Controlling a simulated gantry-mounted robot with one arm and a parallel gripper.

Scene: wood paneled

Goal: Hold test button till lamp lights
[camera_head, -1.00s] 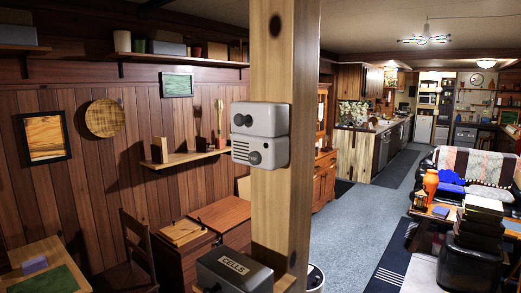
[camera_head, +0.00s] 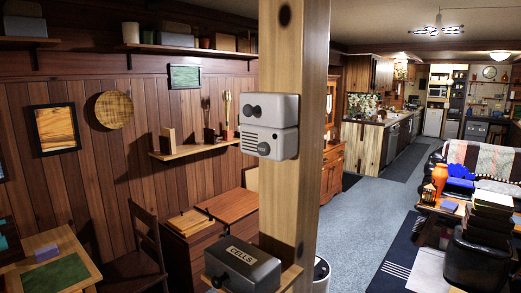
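A white two-part box (camera_head: 269,126) is fixed to the wooden post (camera_head: 306,215). Which of these is the lamp I cannot tell, and no part of the box shows a clear glow. My gripper is not in view.
A dark box labelled CELLS (camera_head: 243,267) sits on a small ledge on the post, below the white box. A wooden chair (camera_head: 146,245) and a wooden cabinet (camera_head: 195,249) stand to the left. Open blue-grey floor (camera_head: 364,215) lies to the right.

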